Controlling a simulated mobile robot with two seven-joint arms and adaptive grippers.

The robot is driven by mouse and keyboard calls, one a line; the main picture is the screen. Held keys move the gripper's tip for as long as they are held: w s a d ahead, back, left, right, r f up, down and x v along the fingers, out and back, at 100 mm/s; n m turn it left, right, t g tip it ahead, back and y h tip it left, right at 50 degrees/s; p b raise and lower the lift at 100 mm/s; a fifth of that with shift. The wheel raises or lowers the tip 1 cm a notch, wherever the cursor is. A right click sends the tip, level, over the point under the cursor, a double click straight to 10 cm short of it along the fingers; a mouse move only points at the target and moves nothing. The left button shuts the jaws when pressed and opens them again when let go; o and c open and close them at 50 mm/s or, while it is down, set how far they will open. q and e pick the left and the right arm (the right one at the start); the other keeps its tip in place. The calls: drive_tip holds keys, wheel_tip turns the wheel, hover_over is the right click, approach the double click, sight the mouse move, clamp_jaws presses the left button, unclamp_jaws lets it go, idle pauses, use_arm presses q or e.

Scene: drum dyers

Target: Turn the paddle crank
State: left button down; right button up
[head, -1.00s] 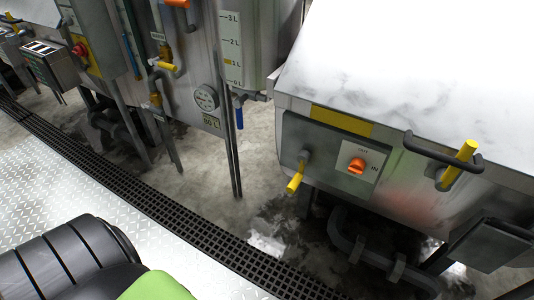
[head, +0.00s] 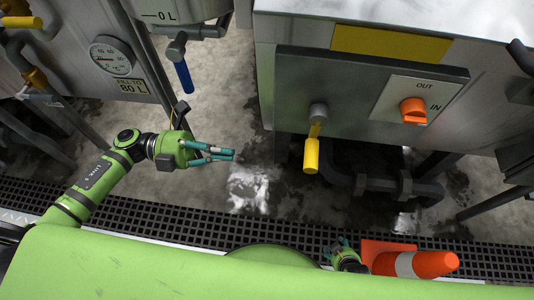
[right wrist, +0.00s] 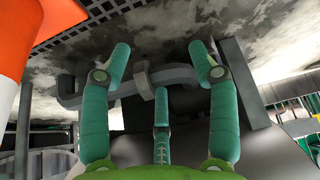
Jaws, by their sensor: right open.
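The paddle crank, with a yellow handle (head: 311,155) hanging downward from a grey hub (head: 318,112), is on the grey panel of the steel machine in the head view. My left gripper (head: 233,154) is green with teal fingers, left of the crank and apart from it. Its fingers point right, seen from the side, so I cannot tell how far apart they are. My right gripper (head: 340,243) is low in the head view, beside an orange cone and below the crank. In the right wrist view its fingers (right wrist: 160,60) are spread and empty.
An orange and white cone (head: 420,264) lies right of my right gripper. An orange OUT/IN knob (head: 413,110) is right of the crank. Dark pipes (head: 375,186) run below the panel. A blue-handled valve (head: 184,76) hangs at the left. A floor grate (head: 215,217) crosses below.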

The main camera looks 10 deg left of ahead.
use_arm(q)
drive_tip(key=p, duration=0.3)
approach(315, 143)
drive_tip(key=s+d+f, duration=0.2)
drive_tip(key=d, duration=0.1)
drive_tip(key=shift+s+d+r, duration=0.1)
drive_tip(key=shift+d, duration=0.35)
drive_tip(key=shift+s+d+r, duration=0.1)
drive_tip(key=shift+d, duration=0.35)
use_arm(e)
drive_tip(key=shift+g, duration=0.7)
drive_tip(key=shift+s+d+r, duration=0.1)
drive_tip(key=shift+s+d, duration=0.05)
drive_tip(key=shift+s, duration=1.35)
drive_tip(key=shift+s+d+r, duration=0.1)
drive_tip(key=shift+s+d, duration=0.05)
drive_tip(key=shift+s, duration=1.3)
drive_tip(key=shift+f, duration=0.1)
